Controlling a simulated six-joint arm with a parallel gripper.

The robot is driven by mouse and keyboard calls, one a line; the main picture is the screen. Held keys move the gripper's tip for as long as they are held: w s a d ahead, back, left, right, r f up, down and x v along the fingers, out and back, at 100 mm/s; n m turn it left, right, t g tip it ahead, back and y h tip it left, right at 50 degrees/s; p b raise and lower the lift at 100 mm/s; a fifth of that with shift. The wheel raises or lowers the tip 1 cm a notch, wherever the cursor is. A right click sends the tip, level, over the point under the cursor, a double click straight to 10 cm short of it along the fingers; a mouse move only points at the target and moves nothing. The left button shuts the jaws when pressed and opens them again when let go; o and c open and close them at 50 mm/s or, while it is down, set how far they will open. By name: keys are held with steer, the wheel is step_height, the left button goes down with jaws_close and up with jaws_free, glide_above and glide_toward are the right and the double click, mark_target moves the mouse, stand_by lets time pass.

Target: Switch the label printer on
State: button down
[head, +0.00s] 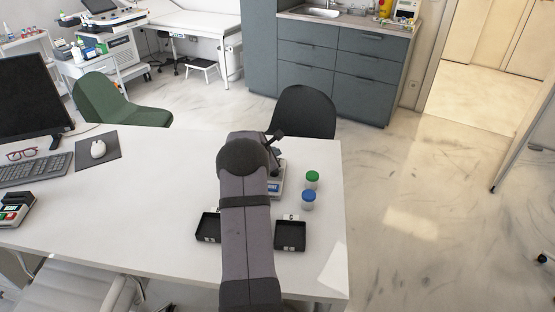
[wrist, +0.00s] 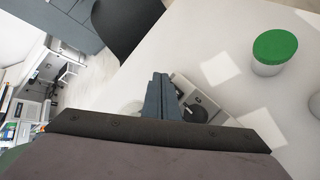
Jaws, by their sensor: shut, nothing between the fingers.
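A pale, low device (head: 276,187) with a small blue panel stands on the desk (head: 120,215), mostly hidden behind my arm in the head view. In the wrist view a light grey device (wrist: 207,103) with a dark round part lies just beside and behind my fingers. A small black-and-white device (head: 14,208) with red and green parts sits at the desk's left edge. I cannot tell for sure which one is the label printer; no switch shows clearly. My gripper (wrist: 160,82) is shut and empty, close to the grey device; contact cannot be told.
A green-lidded jar (head: 312,179) and a blue-lidded jar (head: 308,199) stand right of the arm. Black trays (head: 290,236) (head: 208,227) flank it. Keyboard (head: 34,170), mouse (head: 98,149) and monitor (head: 35,97) are at left. The desk's middle left is clear.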

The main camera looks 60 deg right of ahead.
steer(key=shift+s+a+r+p, duration=0.1)
steer(key=shift+a+r+p, duration=0.1)
steer(key=shift+r+p, duration=0.8)
steer(key=shift+a+r+p, duration=0.15)
steer(key=shift+r+p, duration=0.3)
steer(key=shift+r, duration=1.05)
steer(key=shift+a, duration=0.2)
steer(key=w+a+r+m+y+p, duration=0.1)
steer(key=w+a+r+m+y, duration=0.15)
steer(key=a, duration=1.15)
steer(key=w+a+r+m+y+p, duration=0.1)
steer(key=w+a+m+y, duration=0.15)
steer(key=a, duration=1.15)
steer(key=s+a+m+g+y+p, duration=0.15)
steer(key=s+a, duration=0.35)
steer(key=a, duration=0.6)
steer(key=s+a+m+y, duration=0.2)
steer(key=s+a, duration=0.3)
steer(key=a, duration=0.5)
steer(key=s+a+m+y+p, duration=0.15)
steer(key=s+a, duration=0.35)
steer(key=a, duration=0.6)
step_height(320, 180, down, 17)
steer(key=b, duration=1.7)
steer(key=shift+s+f+y+b, duration=0.15)
steer(key=shift+f+y+b, duration=0.05)
steer(key=shift+y+b, duration=0.15)
